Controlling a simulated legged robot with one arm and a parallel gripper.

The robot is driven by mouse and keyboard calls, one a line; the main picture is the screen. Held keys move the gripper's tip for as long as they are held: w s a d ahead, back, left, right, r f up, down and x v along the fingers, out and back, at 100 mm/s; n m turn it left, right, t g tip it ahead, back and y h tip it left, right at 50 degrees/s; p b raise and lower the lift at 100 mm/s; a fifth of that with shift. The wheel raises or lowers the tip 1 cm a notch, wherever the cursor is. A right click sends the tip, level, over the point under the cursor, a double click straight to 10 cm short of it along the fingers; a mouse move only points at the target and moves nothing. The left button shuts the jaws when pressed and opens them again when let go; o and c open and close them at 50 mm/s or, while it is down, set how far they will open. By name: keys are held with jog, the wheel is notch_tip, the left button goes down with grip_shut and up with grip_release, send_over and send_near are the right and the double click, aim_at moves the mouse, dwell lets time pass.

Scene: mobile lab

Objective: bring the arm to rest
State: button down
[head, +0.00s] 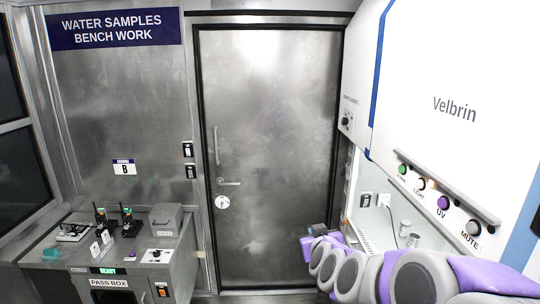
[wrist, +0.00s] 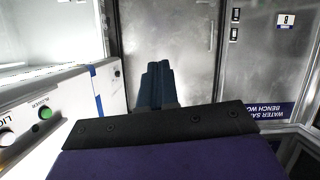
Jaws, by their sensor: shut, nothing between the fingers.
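My arm shows at the lower right of the head view, its purple and grey links reaching forward in front of the white cabinet. My gripper (head: 318,230) is at its far end, small and dark, in front of the lower door. In the wrist view, my gripper (wrist: 158,68) shows as two dark fingers lying together, with nothing between them. The wrist view appears upside down, with the sign lettering inverted.
A closed metal door (head: 270,150) stands ahead. A white Velbrin cabinet (head: 450,110) with a row of buttons is close on the right. A pass box (head: 115,270) with radios and small devices on top stands at the lower left. A dark window (head: 20,180) is far left.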

jog(key=s+a+f+g+y+b, duration=0.25)
jog(key=s+a+f+g, duration=0.2)
jog(key=s+f, duration=0.5)
jog(key=s+d+f+g+h+b, duration=0.1)
jog(key=s+d+f+g+b, duration=0.1)
jog(key=s, duration=0.9)
jog(key=s+d+f+m+g+h+b, duration=0.1)
jog(key=s+f+g, duration=0.4)
jog(key=s, duration=0.7)
jog(key=s+d+f+m+g+h+b, duration=0.1)
jog(key=s+d+f+g+b, duration=0.2)
jog(key=s, duration=0.9)
jog(key=shift+d+f+g+b, duration=0.2)
jog(key=shift+d+g+b, duration=0.2)
jog(key=shift+g+b, duration=0.2)
